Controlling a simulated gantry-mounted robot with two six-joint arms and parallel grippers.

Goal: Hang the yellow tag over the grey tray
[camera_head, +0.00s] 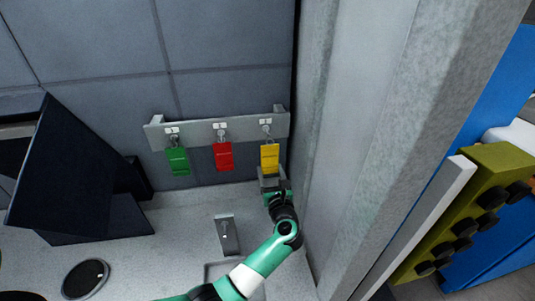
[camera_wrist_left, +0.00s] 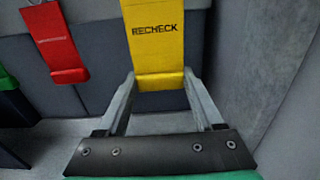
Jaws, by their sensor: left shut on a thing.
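The yellow tag (camera_head: 269,157), marked RECHECK, hangs from the rightmost hook of a grey wall rail (camera_head: 245,127). It fills the upper middle of the left wrist view (camera_wrist_left: 156,45). My left gripper (camera_head: 270,174) is shut on its lower end, with a finger at each side. A shallow grey rectangular outline (camera_head: 215,267), perhaps the grey tray, lies on the bench, partly hidden by my left arm. A small grey plate with a peg (camera_head: 227,236) stands just behind it. My right gripper is not in view.
A red tag (camera_head: 223,156) and a green tag (camera_head: 177,160) hang left of the yellow one. A grey pillar (camera_head: 345,130) rises close on the right. A dark angular panel (camera_head: 75,170) and a black disc (camera_head: 85,278) are on the left.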

